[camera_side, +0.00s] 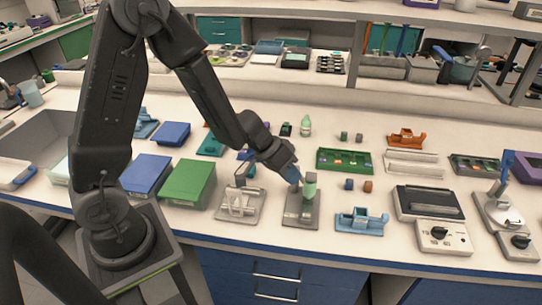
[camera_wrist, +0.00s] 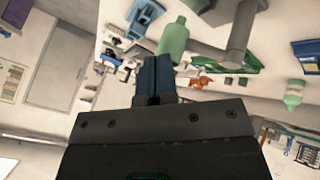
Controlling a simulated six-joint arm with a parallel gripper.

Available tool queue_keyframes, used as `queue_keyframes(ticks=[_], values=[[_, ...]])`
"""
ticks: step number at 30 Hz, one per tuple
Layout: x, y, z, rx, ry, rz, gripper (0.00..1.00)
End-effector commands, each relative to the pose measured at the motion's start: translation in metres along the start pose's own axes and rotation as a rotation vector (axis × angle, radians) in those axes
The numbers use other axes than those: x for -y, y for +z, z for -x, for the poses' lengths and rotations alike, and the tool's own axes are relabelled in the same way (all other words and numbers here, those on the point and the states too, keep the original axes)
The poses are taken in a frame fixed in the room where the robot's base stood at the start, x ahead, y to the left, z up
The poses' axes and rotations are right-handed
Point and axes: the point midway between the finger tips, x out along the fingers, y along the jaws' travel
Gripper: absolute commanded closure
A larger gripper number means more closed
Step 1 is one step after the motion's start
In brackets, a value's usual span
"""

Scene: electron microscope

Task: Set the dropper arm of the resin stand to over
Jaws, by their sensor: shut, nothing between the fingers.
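The resin stand (camera_side: 301,218) is a grey plate near the front edge of the bench in the side view. A green bottle (camera_side: 310,188) stands upright over it; the bottle also shows, tilted by the camera angle, in the wrist view (camera_wrist: 174,38). A grey post with a sideways arm (camera_wrist: 238,38) shows beside the bottle in the wrist view; I take it for part of the stand. My gripper (camera_side: 293,178) has blue fingers, shut and empty, just left of the bottle. The fingers (camera_wrist: 155,75) point close to the bottle; I cannot tell whether they touch it.
A grey plate with a light fixture (camera_side: 239,206) lies left of the stand. A blue holder (camera_side: 362,221) sits to its right, with a grey device (camera_side: 432,203) beyond. A green box (camera_side: 188,184) is farther left. A green tray (camera_side: 344,161) lies behind.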

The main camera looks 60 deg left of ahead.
Motion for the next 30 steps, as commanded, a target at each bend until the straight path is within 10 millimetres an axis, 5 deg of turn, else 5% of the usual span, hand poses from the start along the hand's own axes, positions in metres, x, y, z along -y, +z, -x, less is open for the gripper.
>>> queue_keyframes(ticks=[15,30], values=[[0.001,0.005,0.081,0.010,-0.006,0.005,1.00],[0.001,0.008,0.096,0.019,-0.007,0.005,1.00]])
